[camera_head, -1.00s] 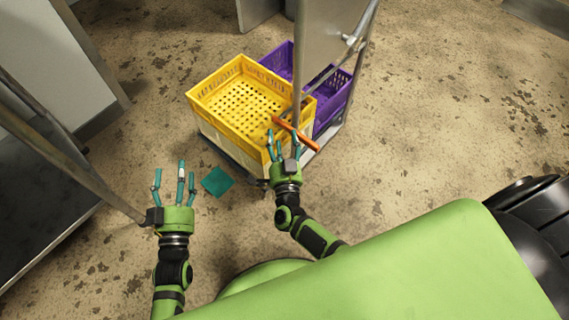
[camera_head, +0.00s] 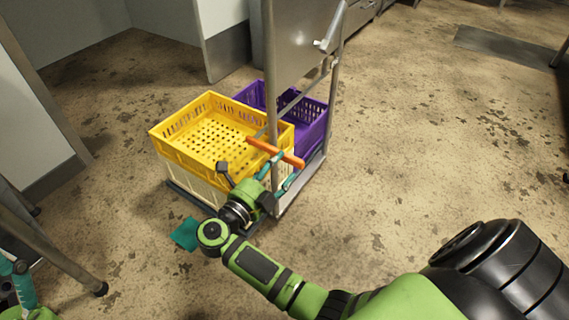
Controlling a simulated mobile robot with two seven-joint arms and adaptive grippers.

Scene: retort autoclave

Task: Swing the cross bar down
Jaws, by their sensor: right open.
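The cross bar appears as a short orange bar (camera_head: 275,152) set across the near upright post of a wheeled trolley frame (camera_head: 271,75). It slants down to the right, above the near edge of the yellow crate. My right gripper (camera_head: 277,176) is open just below the orange bar, its teal fingers pointing up and right beside the post. I cannot tell whether a finger touches the bar or post. My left gripper (camera_head: 20,285) is only partly in view at the lower left corner, its fingertips mostly cut off.
A yellow crate (camera_head: 168,143) on a pale one stands on the trolley, with a purple crate (camera_head: 318,128) behind. A metal panel (camera_head: 305,35) rises at the far side. A metal leg (camera_head: 65,262) stands at left. Floor at right is clear.

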